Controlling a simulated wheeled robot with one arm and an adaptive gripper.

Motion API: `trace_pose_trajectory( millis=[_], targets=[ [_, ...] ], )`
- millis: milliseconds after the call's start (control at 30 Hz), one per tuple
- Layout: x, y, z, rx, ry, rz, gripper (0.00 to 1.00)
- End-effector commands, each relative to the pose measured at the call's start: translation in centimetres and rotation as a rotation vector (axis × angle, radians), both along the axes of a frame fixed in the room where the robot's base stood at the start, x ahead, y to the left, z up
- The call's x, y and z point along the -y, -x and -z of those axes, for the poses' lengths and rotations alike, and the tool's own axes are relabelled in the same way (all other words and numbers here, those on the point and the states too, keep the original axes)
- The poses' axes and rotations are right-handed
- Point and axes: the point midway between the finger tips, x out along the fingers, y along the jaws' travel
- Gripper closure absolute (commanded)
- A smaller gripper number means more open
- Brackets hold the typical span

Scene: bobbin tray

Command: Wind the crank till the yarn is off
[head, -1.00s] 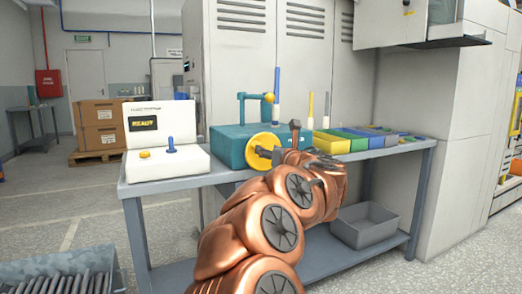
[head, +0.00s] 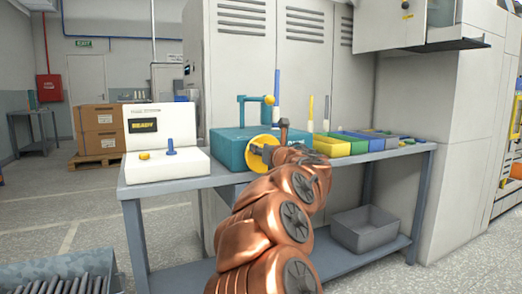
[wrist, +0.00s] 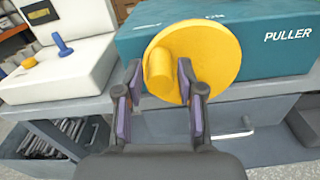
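The teal puller box (head: 230,147) stands on the bench with a yellow crank disc (head: 256,160) on its front. In the wrist view the puller box (wrist: 265,45) fills the top right, and the yellow disc (wrist: 215,50) carries a stubby yellow knob (wrist: 159,70). My gripper (wrist: 160,90) is open, one finger on each side of the knob's lower end, with gaps showing. In the head view my gripper (head: 275,154) is at the disc and partly covers it. A teal bracket with a yellow ball (head: 269,100) rises above the box. I cannot make out yarn.
A white console (head: 160,160) with a READY display, a yellow button and a blue stick stands left on the bench (head: 180,184). Coloured bins (head: 330,146) line the right. Upright blue and yellow rods stand behind. A grey bin (head: 365,230) sits on the lower shelf.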

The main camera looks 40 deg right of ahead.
Motion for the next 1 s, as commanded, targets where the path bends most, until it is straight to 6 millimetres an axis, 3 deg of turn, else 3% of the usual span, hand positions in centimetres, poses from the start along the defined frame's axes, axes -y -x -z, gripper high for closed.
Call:
trace_pose_trajectory(
  millis=[333, 667, 1000],
  targets=[
    [0.0, 0.0, 0.0, 0.0, 0.0, 0.0, 1.0],
    [0.1, 0.0, -0.3, 0.009, -0.025, 0.0, 1.0],
    [0.9, 0.3, -1.4, 0.074, -0.216, 0.002, 1.0]
  ],
)
